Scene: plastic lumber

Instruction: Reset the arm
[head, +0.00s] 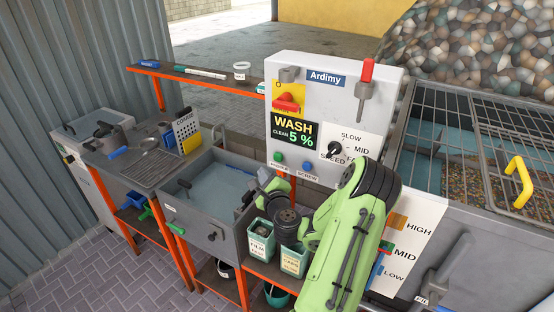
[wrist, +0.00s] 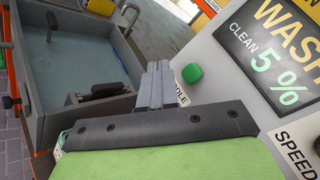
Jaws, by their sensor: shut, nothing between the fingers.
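My green and dark grey arm (head: 345,240) is folded in front of the wash machine's control panel (head: 385,85). My gripper (head: 264,174) is partly hidden in the head view, just below the green button (head: 278,156). In the wrist view my gripper (wrist: 160,68) has its two grey fingers together with nothing between them. The green button (wrist: 192,73) shows just right of the fingertips there; I cannot tell how far off it is. The fingers cover part of the label below it.
The panel's screen (head: 295,134) reads WASH, CLEAN 5 %. A water basin (head: 222,187) is left of my gripper. Green bins (head: 261,241) stand below it. A wire-mesh cover (head: 455,130) with a yellow handle (head: 518,180) is at right. A shelf (head: 197,79) runs behind.

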